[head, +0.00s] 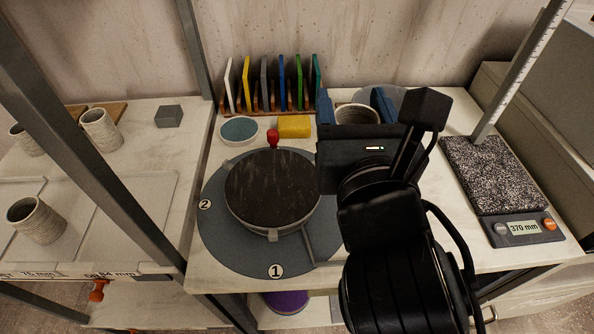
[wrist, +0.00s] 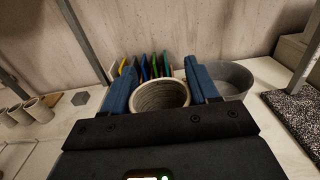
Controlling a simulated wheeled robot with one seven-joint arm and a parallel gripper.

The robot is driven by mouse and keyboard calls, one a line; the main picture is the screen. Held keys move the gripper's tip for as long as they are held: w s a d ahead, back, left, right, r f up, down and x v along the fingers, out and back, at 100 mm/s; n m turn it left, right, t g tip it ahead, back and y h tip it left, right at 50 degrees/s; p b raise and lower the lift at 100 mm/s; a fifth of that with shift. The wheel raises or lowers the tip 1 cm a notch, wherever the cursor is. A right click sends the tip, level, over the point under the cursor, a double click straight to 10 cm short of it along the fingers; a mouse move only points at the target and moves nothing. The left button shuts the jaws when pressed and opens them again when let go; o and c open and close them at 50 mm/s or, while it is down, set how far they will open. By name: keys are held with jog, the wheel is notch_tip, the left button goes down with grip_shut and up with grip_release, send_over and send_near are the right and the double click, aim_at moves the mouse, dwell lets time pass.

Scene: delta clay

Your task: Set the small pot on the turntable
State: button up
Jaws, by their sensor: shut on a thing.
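The small pot (wrist: 160,95), pale and ribbed with an open top, sits between the blue fingers of my gripper (wrist: 162,88) in the wrist view. My gripper is shut on it. In the head view the pot's rim (head: 357,113) shows just beyond my wrist, and its lower part is hidden by my arm. I cannot tell how far the pot is above the table. The turntable (head: 272,188), a dark round disc on a grey round base marked 1 and 2, lies to the left of my gripper. Nothing stands on the disc.
A red knob (head: 272,138), a bowl (head: 239,131) and a yellow sponge (head: 295,126) are behind the turntable. Coloured tiles stand in a rack (head: 269,104). A grey basin (wrist: 231,80) is right of the pot. A speckled slab (head: 492,172) and metal posts border the area.

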jog(key=shift+w+a+f+b, duration=0.45)
jog(key=shift+w+a+f, duration=0.55)
jog(key=shift+a+f, duration=0.75)
jog(key=shift+w+a+f+b, duration=0.4)
jog(key=shift+w+a+f, duration=0.55)
jog(key=shift+a+f, duration=0.8)
jog(key=shift+w+a+f+b, duration=0.45)
jog(key=shift+w+a+f, duration=0.55)
jog(key=shift+a+f, duration=0.75)
jog(key=shift+d+f, duration=0.15)
jog(key=shift+f, duration=0.05)
jog(key=shift+f, duration=0.1)
jog(key=o, duration=1.1)
jog(key=s, duration=1.2)
jog(key=shift+a+b, duration=0.2)
jog(key=shift+b, duration=0.15)
